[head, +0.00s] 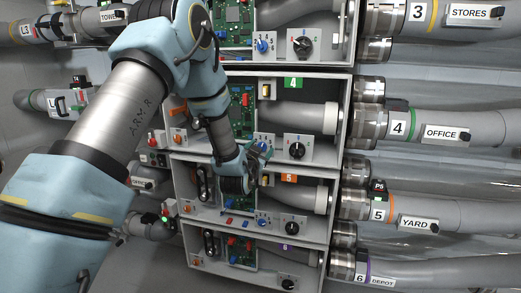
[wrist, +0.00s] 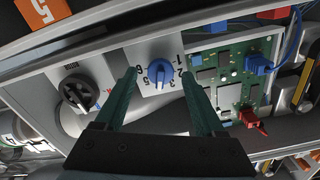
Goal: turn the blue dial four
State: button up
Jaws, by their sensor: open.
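The blue dial of bay 4 (wrist: 160,73) sits on a light panel with numbers around it in the wrist view. It stands between the two dark green fingers of my gripper (wrist: 159,78), which are open on either side with gaps to it. Its exact pointer setting is too small to read. In the head view my gripper (head: 258,155) is at the lower edge of bay 4, in front of the dial (head: 263,144) and partly hiding it. The green 4 label (head: 293,83) marks this bay.
A black knob (wrist: 76,93) is beside the dial. A green circuit board (wrist: 232,75) with blue and red plugs is on the other side. Bay 5, with an orange label (head: 289,178), lies below. Grey pipes (head: 450,125) run off to the right.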

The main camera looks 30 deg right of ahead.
jog(key=b+v, duration=0.2)
jog(key=v, duration=0.9)
jog(key=shift+w, duration=0.15)
jog(key=w+a+r+n+g+y+p, duration=0.1)
jog(key=w+a+n+g+y+p, duration=0.2)
jog(key=a, duration=0.6)
jog(key=w+a+n+g+y+p, duration=0.1)
jog(key=a+n+y+p, duration=0.2)
jog(key=a, duration=0.6)
jog(key=s+a+r+n+g+y+p, duration=0.2)
jog(key=s+a+g+y, duration=0.1)
jog(key=s+a, duration=0.4)
jog(key=s+a+r+n+g+y+p, duration=0.2)
jog(key=s+a, duration=0.6)
jog(key=a, duration=0.4)
jog(key=n+g+y+p, duration=0.1)
jog(key=g, duration=0.1)
jog(key=shift+s+r+g, duration=0.25)
jog(key=shift+r+g, duration=0.05)
jog(key=shift+r, duration=0.1)
jog(key=shift+a, duration=0.1)
